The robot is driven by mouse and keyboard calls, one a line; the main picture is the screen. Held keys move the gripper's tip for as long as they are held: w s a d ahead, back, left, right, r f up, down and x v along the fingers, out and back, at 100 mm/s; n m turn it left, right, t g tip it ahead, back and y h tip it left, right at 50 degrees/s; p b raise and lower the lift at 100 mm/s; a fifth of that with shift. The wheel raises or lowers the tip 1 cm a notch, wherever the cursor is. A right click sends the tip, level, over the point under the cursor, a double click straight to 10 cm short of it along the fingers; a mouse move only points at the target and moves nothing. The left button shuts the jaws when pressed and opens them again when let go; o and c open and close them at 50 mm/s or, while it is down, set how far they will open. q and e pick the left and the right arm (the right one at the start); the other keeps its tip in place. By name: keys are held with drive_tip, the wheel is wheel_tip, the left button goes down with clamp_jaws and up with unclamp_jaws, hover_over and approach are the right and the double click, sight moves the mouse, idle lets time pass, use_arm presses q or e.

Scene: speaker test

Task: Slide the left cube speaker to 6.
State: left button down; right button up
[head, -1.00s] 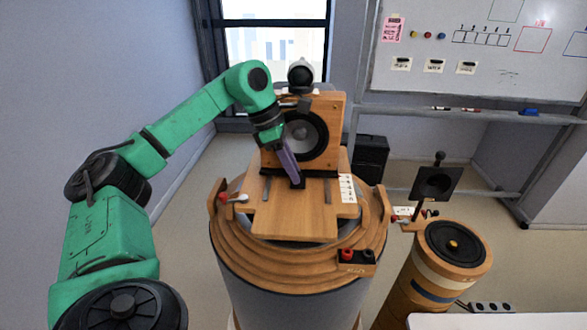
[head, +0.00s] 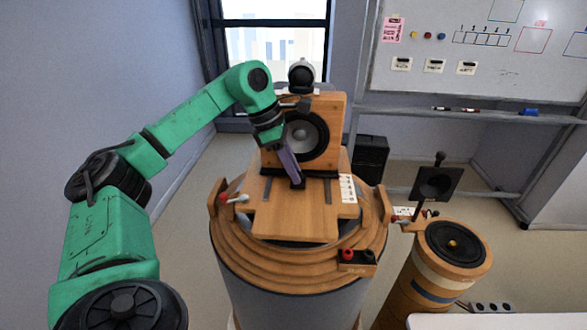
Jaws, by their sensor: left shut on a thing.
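The cube speaker (head: 327,107) is a wooden box with a dark round cone. It stands upright at the back of a wooden board (head: 285,218) with dark slots, on top of a round stepped wooden stand. A white scale strip (head: 347,188) lies right of the slots; its numbers are too small to read. My left gripper (head: 296,181) points down in front of the speaker, shut on a small dark handle at its base. The fingers hide most of the handle and part of the cone. My right gripper is not in view.
A round camera-like device (head: 301,76) sits on top behind the speaker. A red-knobbed lever (head: 233,198) and a small box with red and black knobs (head: 356,260) are on the stand's rim. A wooden cylinder speaker (head: 455,244) and a black square panel (head: 437,184) stand at right.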

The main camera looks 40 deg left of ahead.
use_arm(q)
drive_tip(key=shift+d, duration=0.15)
drive_tip(key=shift+s+d+f+b, duration=0.2)
drive_tip(key=shift+s+f+b, duration=0.1)
drive_tip(key=shift+b, duration=0.25)
drive_tip(key=shift+s+d+b, duration=0.2)
drive_tip(key=shift+s+b, duration=0.1)
drive_tip(key=shift+s+d+r, duration=0.15)
drive_tip(key=shift+s+r, duration=0.05)
drive_tip(key=shift+r, duration=0.1)
drive_tip(key=c, duration=0.7)
unclamp_jaws()
drive_tip(key=shift+w, duration=0.1)
drive_tip(key=shift+w+d, duration=0.25)
drive_tip(key=p+v, duration=0.5)
drive_tip(key=v, duration=0.9)
drive_tip(key=shift+s+a+r, duration=0.1)
drive_tip(key=shift+s+r, duration=0.05)
drive_tip(key=shift+r, duration=0.15)
